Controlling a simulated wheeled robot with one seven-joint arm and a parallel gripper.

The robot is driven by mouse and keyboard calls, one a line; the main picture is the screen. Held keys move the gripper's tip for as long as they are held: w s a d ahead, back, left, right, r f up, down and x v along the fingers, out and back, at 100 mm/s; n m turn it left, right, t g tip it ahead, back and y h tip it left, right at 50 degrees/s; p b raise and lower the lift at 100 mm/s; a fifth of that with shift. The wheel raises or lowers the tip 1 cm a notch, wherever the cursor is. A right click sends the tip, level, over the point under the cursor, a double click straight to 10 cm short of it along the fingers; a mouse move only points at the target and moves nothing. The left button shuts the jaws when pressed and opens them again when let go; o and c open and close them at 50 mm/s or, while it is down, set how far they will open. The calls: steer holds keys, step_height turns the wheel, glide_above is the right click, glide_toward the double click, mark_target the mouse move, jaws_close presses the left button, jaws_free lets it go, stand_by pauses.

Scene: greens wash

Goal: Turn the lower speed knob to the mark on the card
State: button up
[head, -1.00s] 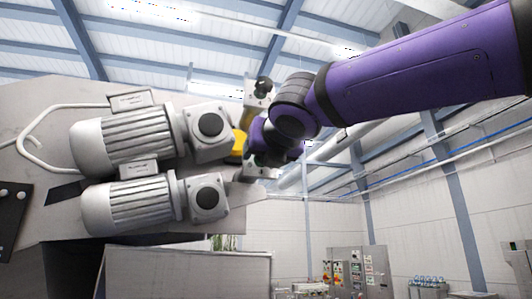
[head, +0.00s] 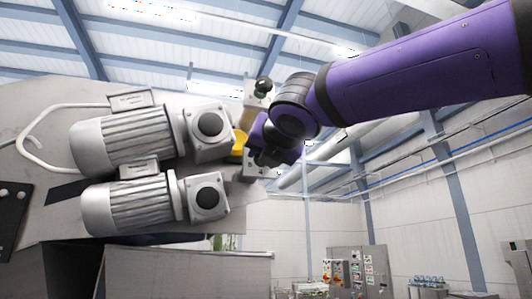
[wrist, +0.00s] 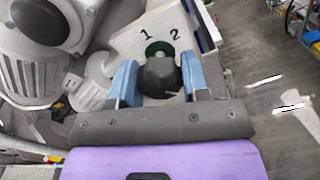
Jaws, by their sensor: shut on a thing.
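The lower speed knob (wrist: 160,76) is black, with a pale pointer line showing in the wrist view. It sits on a white plate (wrist: 148,38) printed with 1 and 2, with a green ring partly visible behind it. My gripper (wrist: 158,80) has its two blue-grey fingers on either side of the knob, shut on it. In the head view my gripper (head: 266,155) is at the lower box (head: 252,172) and hides most of that knob. The upper knob (head: 263,86) is dark and stands free above. I cannot make out a card with a mark.
Two grey ribbed motors, an upper (head: 125,140) and a lower (head: 130,205), sit left of my gripper on a metal panel (head: 40,110). A yellow part (head: 240,142) is close beside the gripper. Control cabinets (head: 350,268) stand far back; the right side is open room.

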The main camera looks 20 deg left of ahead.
steer(key=m, duration=0.4)
steer(key=shift+m, duration=0.3)
steer(key=m, duration=0.4)
steer(key=shift+m, duration=0.3)
steer(key=o, duration=0.9)
steer(key=v, duration=1)
steer(key=shift+s+d, duration=0.2)
steer(key=shift+s, duration=0.15)
